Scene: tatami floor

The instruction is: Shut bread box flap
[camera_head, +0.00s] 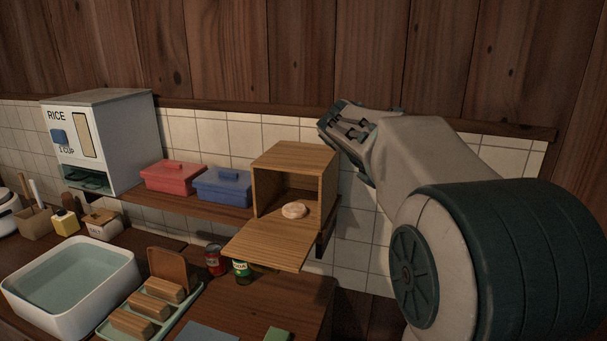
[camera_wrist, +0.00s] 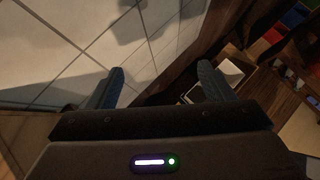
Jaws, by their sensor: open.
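The bread box (camera_head: 327,178) is a wooden box at the right end of the wall shelf. Its flap (camera_head: 268,243) hangs open, folded down toward the front and sticking out past the shelf edge. A round bread roll (camera_head: 294,210) sits inside near the opening. My gripper (camera_head: 343,125) is raised just right of the box's top, near the tiled wall, apart from the flap. In the wrist view its two dark fingers (camera_wrist: 160,85) are spread with nothing between them.
A blue lidded box (camera_head: 222,187) and a red one (camera_head: 174,177) stand left on the shelf (camera_head: 190,207). A white rice dispenser (camera_head: 118,140) is farther left. Below the flap, a red can (camera_head: 214,261) and a green jar (camera_head: 242,272) stand on the counter (camera_head: 290,300).

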